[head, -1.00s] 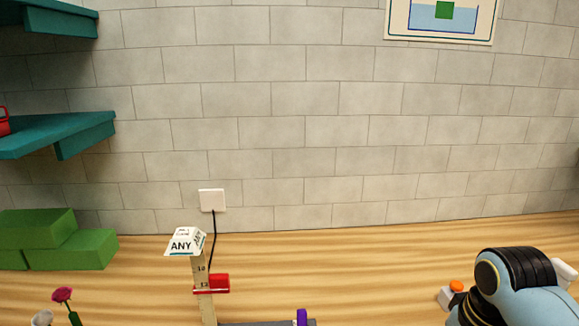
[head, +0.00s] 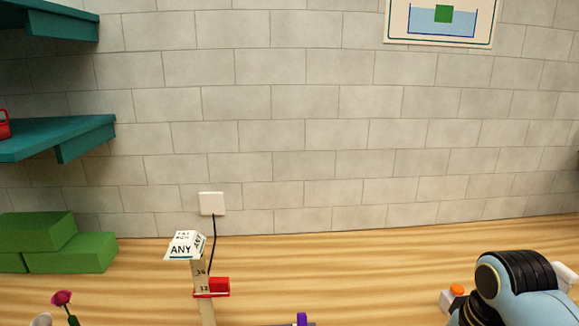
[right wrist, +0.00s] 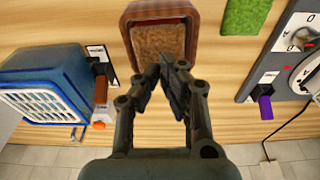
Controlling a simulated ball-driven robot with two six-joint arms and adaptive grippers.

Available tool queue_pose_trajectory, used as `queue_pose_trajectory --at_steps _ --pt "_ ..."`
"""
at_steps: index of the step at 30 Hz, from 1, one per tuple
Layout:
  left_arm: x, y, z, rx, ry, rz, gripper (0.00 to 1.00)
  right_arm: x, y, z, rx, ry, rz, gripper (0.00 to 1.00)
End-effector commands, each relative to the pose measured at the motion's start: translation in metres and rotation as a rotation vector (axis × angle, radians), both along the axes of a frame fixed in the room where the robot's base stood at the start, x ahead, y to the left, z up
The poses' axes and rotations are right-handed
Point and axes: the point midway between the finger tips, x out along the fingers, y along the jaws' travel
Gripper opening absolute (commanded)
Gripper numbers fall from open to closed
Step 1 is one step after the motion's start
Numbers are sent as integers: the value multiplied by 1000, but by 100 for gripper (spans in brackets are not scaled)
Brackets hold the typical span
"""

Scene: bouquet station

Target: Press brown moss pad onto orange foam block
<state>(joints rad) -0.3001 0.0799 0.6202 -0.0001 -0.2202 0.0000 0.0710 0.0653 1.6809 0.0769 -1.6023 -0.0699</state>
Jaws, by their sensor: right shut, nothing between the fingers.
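A brown textured pad (right wrist: 158,38), which looks like the brown moss pad, lies inside a reddish-brown rimmed tray (right wrist: 128,28) at the top of the right wrist view. No orange foam block can be made out in either view. My left gripper is out of view.
A green mossy piece (right wrist: 240,14) lies right of the tray. A blue machine with a white grille (right wrist: 42,103) stands left; a dark grey device (right wrist: 272,62) stands right. Green blocks (head: 70,252) and a measuring post (head: 206,300) stand on the table in the head view.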

Motion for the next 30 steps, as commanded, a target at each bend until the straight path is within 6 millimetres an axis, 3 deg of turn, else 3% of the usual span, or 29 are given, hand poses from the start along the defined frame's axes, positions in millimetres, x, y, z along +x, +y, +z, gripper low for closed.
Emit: queue_pose_trajectory --at_steps 15,30 --pt "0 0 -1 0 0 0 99 0 0 -14 0 0 0 0" --pt "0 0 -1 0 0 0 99 0 0 -15 0 0 0 0"
